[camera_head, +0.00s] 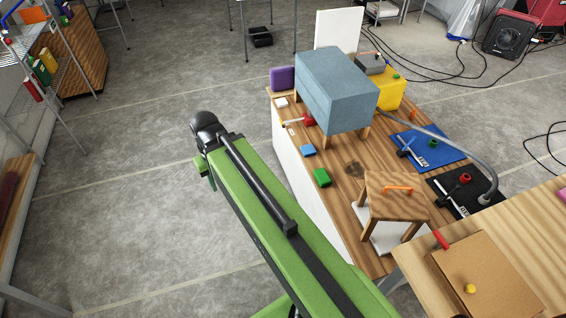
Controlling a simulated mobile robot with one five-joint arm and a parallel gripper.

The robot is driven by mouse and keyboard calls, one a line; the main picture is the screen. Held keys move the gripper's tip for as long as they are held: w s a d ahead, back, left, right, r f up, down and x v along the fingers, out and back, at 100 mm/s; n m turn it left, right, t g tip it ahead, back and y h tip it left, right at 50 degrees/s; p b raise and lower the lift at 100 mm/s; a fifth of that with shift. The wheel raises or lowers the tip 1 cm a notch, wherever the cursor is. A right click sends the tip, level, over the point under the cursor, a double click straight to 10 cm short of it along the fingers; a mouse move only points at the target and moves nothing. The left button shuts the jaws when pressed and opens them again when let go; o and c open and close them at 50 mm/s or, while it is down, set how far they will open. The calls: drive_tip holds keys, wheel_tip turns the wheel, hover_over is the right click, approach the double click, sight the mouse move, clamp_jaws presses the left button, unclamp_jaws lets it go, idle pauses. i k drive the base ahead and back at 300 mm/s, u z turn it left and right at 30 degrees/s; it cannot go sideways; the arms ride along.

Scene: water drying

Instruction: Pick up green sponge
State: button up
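My green and black arm reaches up from the bottom of the picture and ends in a black joint over the floor, left of the bench and apart from the sponge. My gripper's fingers do not show; that part of the arm is hidden behind or below the joint.
A wooden stool (397,193) stands to the right, and a blue-grey cabinet (338,92) on legs stands behind. Another table (515,225) is at the lower right. The floor on the left is clear.

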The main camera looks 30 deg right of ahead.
sight(323, 179)
drive_tip(key=u, duration=0.25)
drive_tip(key=i, duration=0.6)
drive_tip(key=u, duration=0.65)
drive_tip(key=i, duration=0.55)
drive_tip(key=z, duration=0.4)
drive_tip(key=k, duration=0.55)
drive_tip(key=u, duration=0.1)
